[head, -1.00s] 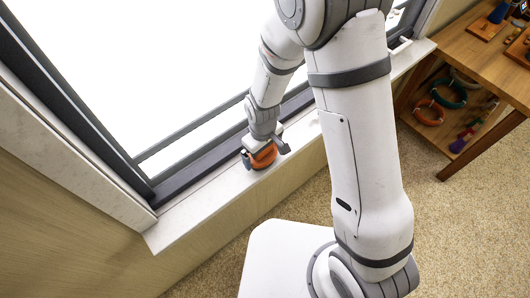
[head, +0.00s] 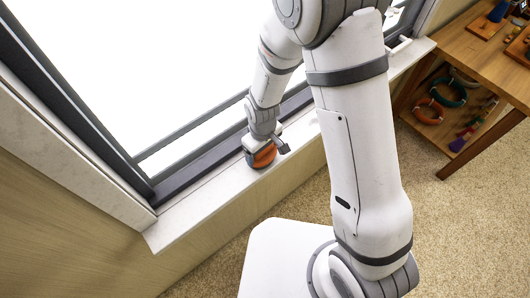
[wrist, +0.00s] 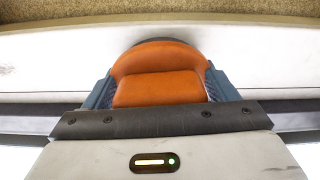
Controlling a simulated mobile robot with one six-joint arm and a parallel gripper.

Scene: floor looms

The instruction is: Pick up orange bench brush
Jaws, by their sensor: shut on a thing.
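The orange bench brush (head: 264,157) is at the white window sill, under my gripper (head: 262,149). In the wrist view the brush (wrist: 158,75) shows its rounded orange body, with a dark edge along its far side. My gripper (wrist: 158,92) has a blue-grey finger on each side of the orange body, and it is shut on the brush. The brush's underside is hidden, so I cannot tell whether it touches the sill.
The white sill (head: 205,200) runs along a dark-framed window (head: 150,183). A wooden shelf unit (head: 470,75) with coloured rings and small items stands at the right. Carpet (head: 440,230) between is clear.

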